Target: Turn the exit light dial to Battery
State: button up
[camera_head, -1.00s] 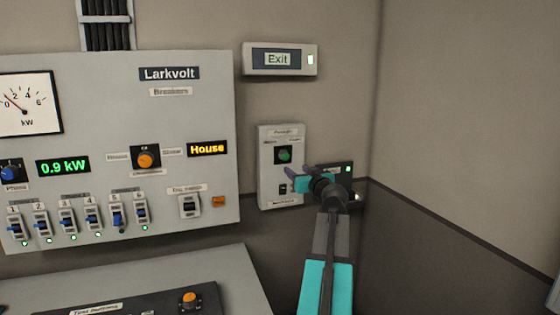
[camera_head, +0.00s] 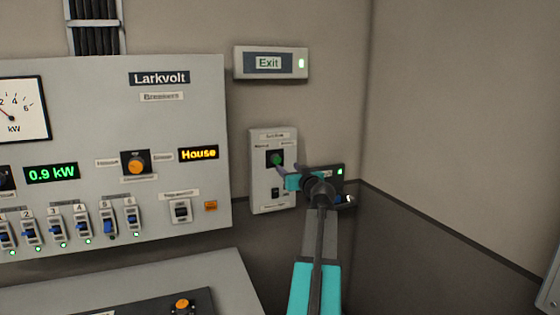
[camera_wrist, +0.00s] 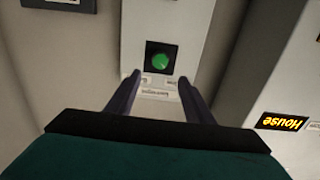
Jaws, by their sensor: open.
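A green round dial (camera_head: 276,158) on a dark square plate sits on the upper part of a small grey wall box (camera_head: 262,192). The box hangs below the lit Exit sign (camera_head: 269,63). In the wrist view the green dial (camera_wrist: 160,61) shows upside down, just beyond and between the fingertips. My gripper (camera_head: 280,170) is in front of the box, just below and right of the dial. In the wrist view my gripper (camera_wrist: 160,78) is open, with its two dark fingers apart and nothing between them. The dial's labels are too small to read.
A dark switch sits low on the same box (camera_head: 275,193). Left of it is the Larkvolt breaker panel (camera_head: 190,120) with an orange dial (camera_head: 136,164) and a House display (camera_head: 198,153). A dark device (camera_head: 337,171) with a green light is behind my wrist. The right wall is bare.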

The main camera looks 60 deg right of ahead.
aim_at(278, 160)
jog(key=shift+p+x, duration=1.65)
jog(key=shift+x, duration=3.6)
jog(key=c, duration=1)
jog(key=shift+d, duration=0.2)
jog(key=shift+c, duration=0.3)
jog(key=shift+s+a, duration=0.1)
